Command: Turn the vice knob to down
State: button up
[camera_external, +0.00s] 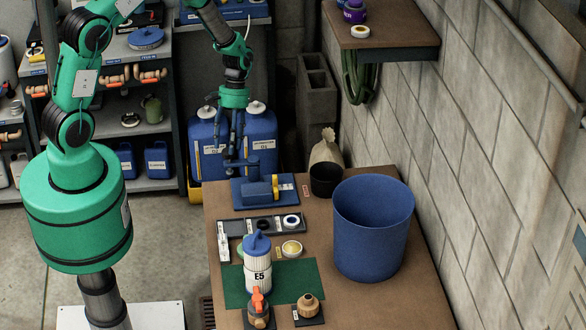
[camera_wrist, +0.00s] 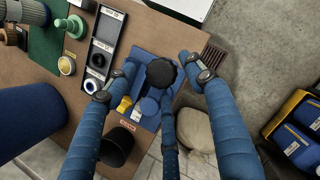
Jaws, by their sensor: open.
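The blue vice (camera_external: 250,193) with a yellow part stands at the far end of the brown bench. In the wrist view its blue base (camera_wrist: 145,62) and a black lobed knob (camera_wrist: 161,73) show; I take this as the vice knob. My gripper (camera_external: 238,158) hangs over the vice's left side, its blue fingers pointing down. In the wrist view the open fingers are spread around the knob, one left, one right and one below. I cannot tell whether any finger touches it. In the external view the fingers and vice overlap, and the knob is hard to make out.
A big blue bin (camera_external: 372,230) and a small black cup (camera_external: 325,180) stand right of the vice. A black tray (camera_external: 262,225) and a white E5 canister (camera_external: 258,268) are nearer the front. Blue jugs (camera_external: 207,150) stand behind the bench; a block wall bounds the right.

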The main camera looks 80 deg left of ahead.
jog(key=v, duration=1)
jog(key=shift+r, duration=0.25)
jog(key=s+d+r+m+t+y+b, duration=0.3)
jog(key=d+r+m+b, duration=0.55)
jog(key=d+r, duration=0.8)
jog(key=s+d+m+t+y+b, duration=0.1)
jog(key=s+d+m+t+b, duration=0.3)
jog(key=s+d+b, duration=0.6)
jog(key=s+d, duration=0.3)
jog(key=s, duration=0.3)
jog(key=shift+s+d+r+t, duration=0.2)
jog(key=shift+d+t, duration=0.1)
jog(key=shift+d, duration=0.05)
jog(key=shift+m, duration=0.25)
dwell(0.7)
